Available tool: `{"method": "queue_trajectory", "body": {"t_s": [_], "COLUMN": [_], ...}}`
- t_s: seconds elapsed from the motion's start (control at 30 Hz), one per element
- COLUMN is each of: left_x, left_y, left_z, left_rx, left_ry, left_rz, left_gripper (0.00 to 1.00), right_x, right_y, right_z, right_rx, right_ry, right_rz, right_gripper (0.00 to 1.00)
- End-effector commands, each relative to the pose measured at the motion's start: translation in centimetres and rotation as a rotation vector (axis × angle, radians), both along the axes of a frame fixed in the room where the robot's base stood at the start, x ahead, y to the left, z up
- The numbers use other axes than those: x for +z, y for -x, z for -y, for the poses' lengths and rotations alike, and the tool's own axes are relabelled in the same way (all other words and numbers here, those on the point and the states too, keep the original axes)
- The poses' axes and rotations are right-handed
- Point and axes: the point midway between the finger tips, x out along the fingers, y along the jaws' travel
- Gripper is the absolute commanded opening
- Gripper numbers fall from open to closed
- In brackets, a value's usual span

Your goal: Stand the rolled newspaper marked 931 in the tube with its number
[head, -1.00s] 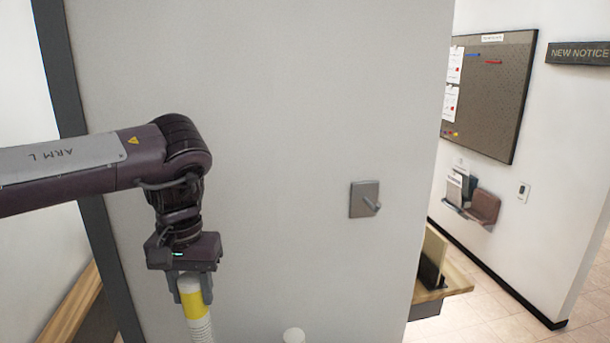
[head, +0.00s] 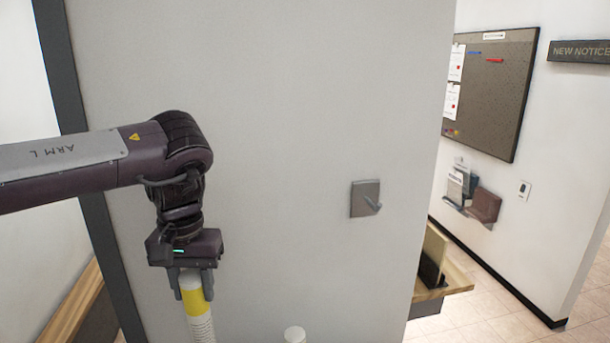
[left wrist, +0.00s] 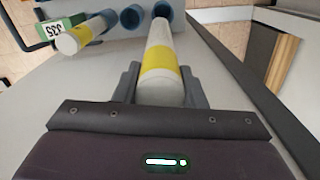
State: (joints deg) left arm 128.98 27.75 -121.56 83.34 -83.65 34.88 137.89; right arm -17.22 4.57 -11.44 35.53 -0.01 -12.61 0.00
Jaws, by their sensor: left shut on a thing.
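My left gripper (head: 193,284) points down and is shut on a rolled newspaper (head: 201,322), white with a yellow band near its top. In the left wrist view the same newspaper (left wrist: 160,40) runs away between the fingers (left wrist: 160,85). Its far end lies at or in front of a blue tube mouth (left wrist: 165,8); I cannot tell whether it is inside. A second blue tube (left wrist: 131,17) sits beside it. The held roll's number does not show. My right gripper is not in view.
Another white roll with a yellow band (left wrist: 85,34) stands in the left wrist view by a green tag (left wrist: 57,27) that seems to read 335. A wall panel (head: 290,150) with a metal hook plate (head: 364,198) is close behind. A wooden ledge (head: 452,280) is at right.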

Motion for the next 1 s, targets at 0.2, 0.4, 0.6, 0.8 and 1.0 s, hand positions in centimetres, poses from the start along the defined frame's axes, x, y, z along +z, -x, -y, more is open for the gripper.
{"method": "queue_trajectory", "body": {"t_s": [0.2, 0.4, 0.6, 0.8, 1.0], "left_x": [-1.1, -0.8, 0.1, 1.1, 2.1], "left_y": [0.0, -0.1, -0.2, -0.3, -0.4], "left_z": [0.0, 0.3, 1.4, 2.8, 4.3], "left_rx": [0.000, -0.058, -0.342, -0.728, -1.116], "left_ry": [0.001, 0.000, 0.000, -0.001, -0.002], "left_rz": [0.002, 0.002, 0.003, 0.003, 0.003], "left_gripper": [0.00, 0.00, 0.00, 0.00, 0.00], "right_x": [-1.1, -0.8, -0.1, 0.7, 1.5], "right_y": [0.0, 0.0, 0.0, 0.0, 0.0], "right_z": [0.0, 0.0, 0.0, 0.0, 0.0], "right_rx": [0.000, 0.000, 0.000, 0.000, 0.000], "right_ry": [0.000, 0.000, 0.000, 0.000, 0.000], "right_rz": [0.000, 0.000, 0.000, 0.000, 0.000], "right_gripper": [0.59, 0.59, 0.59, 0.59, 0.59]}}
